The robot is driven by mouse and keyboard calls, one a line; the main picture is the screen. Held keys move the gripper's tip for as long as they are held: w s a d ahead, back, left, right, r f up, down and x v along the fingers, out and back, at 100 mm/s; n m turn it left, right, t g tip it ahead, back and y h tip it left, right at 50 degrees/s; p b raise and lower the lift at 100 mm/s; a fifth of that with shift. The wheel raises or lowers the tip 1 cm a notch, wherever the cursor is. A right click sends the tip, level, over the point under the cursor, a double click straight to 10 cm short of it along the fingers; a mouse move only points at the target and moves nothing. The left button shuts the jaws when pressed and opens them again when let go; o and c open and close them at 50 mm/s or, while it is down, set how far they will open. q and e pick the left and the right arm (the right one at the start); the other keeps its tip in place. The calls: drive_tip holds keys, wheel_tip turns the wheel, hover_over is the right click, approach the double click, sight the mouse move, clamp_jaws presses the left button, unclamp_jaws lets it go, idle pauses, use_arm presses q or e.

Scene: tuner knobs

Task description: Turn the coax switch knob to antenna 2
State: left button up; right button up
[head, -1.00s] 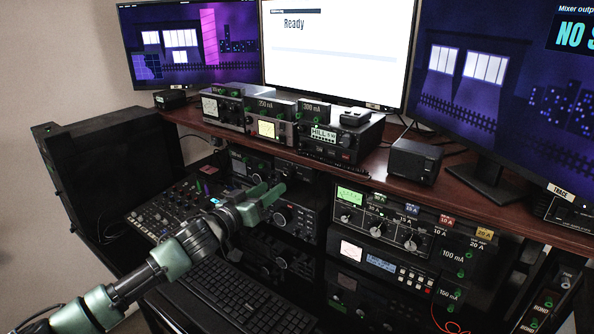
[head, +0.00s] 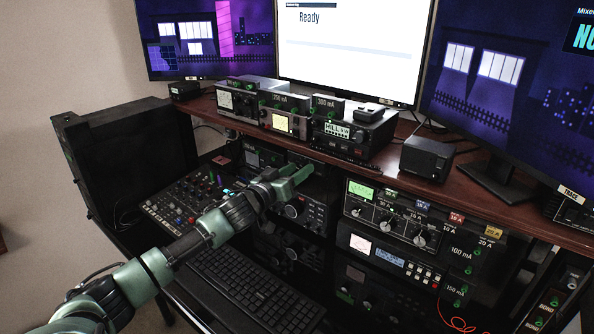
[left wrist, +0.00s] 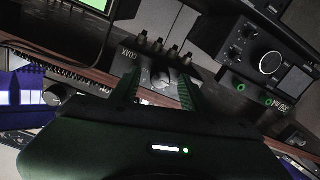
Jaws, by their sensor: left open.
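The coax switch shows in the left wrist view as a dark box (left wrist: 128,63) with the word COAX on its face and several metal connectors along one edge. Its knob (left wrist: 160,77) lies between my left gripper's two fingers in that picture. Whether the fingers touch it I cannot tell, and its antenna setting is too small to read. My left gripper (left wrist: 158,84) is open and empty. In the head view my left gripper (head: 290,180) reaches toward the rack under the shelf; I cannot make out the coax switch there. My right gripper is not in view.
A wooden shelf (head: 470,185) with radios and a small black speaker (head: 427,158) runs above the rack. A meter panel with several knobs (head: 385,222) is right of my gripper. A keyboard (head: 250,290) and mixer (head: 190,200) lie below and left.

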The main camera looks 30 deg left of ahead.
use_arm(q)
drive_tip(key=c, duration=1)
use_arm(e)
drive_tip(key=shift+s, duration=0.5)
use_arm(q)
drive_tip(key=shift+m, duration=0.3)
drive_tip(key=m, duration=0.2)
drive_tip(key=shift+r+m+p, duration=0.1)
drive_tip(key=shift+m+p, duration=0.2)
drive_tip(key=shift+p, duration=0.05)
drive_tip(key=m, duration=0.3)
drive_tip(key=shift+m, duration=0.4)
drive_tip(key=m, duration=0.8)
drive_tip(key=shift+d+m+h, duration=0.1)
drive_tip(key=shift+m+h, duration=0.2)
drive_tip(key=shift+m, duration=0.1)
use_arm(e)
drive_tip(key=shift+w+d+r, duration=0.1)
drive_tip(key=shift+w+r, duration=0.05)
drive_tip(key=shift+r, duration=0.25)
use_arm(q)
drive_tip(key=shift+m, duration=0.3)
